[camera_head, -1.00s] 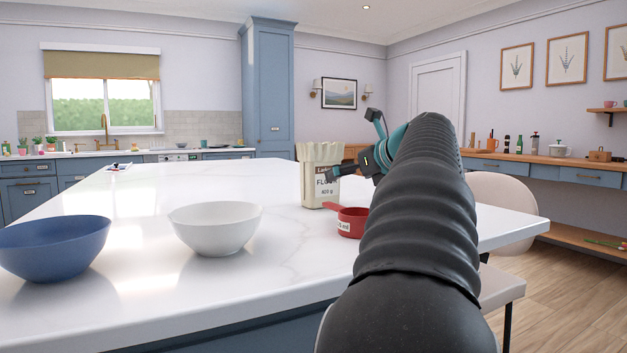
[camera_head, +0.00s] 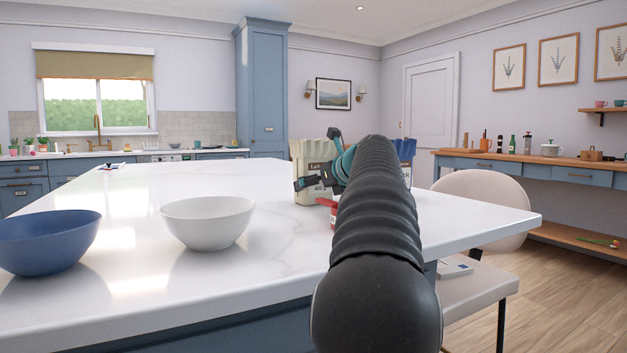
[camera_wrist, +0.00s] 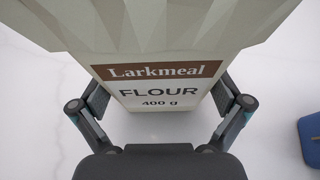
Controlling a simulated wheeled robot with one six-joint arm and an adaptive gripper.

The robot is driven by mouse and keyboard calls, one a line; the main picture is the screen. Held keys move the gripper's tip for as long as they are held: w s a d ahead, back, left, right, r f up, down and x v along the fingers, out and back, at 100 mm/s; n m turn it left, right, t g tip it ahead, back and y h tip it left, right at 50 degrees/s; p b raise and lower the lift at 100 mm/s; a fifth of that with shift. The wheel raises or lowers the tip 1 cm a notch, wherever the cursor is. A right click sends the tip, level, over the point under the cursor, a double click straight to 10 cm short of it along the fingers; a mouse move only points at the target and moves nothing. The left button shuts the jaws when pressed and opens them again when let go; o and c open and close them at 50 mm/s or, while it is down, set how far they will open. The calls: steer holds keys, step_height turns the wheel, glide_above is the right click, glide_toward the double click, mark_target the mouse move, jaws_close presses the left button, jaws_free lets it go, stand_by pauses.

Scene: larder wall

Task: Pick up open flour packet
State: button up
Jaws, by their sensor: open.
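The open flour packet (camera_head: 309,178) is a pale cream bag with a crimped top and a brown "Larkmeal" label, standing upright on the white counter. In the wrist view the flour packet (camera_wrist: 158,88) fills the upper middle, with "FLOUR 400 g" facing me. My gripper (camera_wrist: 162,98) is open, with one finger on each side of the packet's lower part. I cannot tell whether the fingers touch it. In the head view my gripper (camera_head: 318,183) is at the packet's front, and my arm hides part of the packet's right side.
A red measuring cup (camera_head: 333,213) stands close in front of the packet, mostly hidden by my arm. A blue item (camera_head: 405,150) stands just right of the packet. A white bowl (camera_head: 207,222) and a blue bowl (camera_head: 45,243) stand left on the counter (camera_head: 200,181).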

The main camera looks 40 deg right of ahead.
steer(key=shift+x, duration=0.8)
steer(key=c, duration=1.1)
